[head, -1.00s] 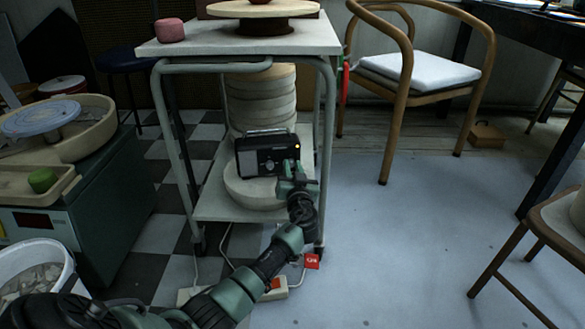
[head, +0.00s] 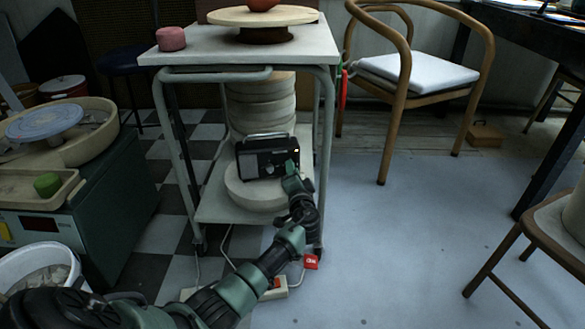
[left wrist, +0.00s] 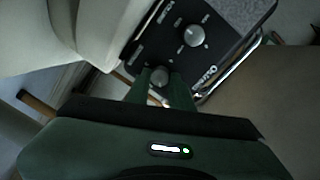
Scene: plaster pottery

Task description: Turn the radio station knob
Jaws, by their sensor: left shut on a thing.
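The radio (head: 266,161) is dark with a silver-grey face and a carry handle. It stands on a round pale slab on the cart's lower shelf. My left gripper (head: 291,166) is at the radio's right end. In the left wrist view, the radio's face (left wrist: 212,62) shows tilted. My left gripper (left wrist: 160,80) has its fingers on either side of a small round knob (left wrist: 159,76) and is shut on it. A larger silver knob (left wrist: 195,36) is apart from the fingers. The labels are too small to read surely. My right gripper is not in view.
The cart's top (head: 215,47) and its metal legs frame the radio. A stack of round slabs (head: 262,105) stands behind it. A power strip (head: 272,288) and cables lie on the floor. A wooden chair (head: 405,75) stands right; open floor lies between.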

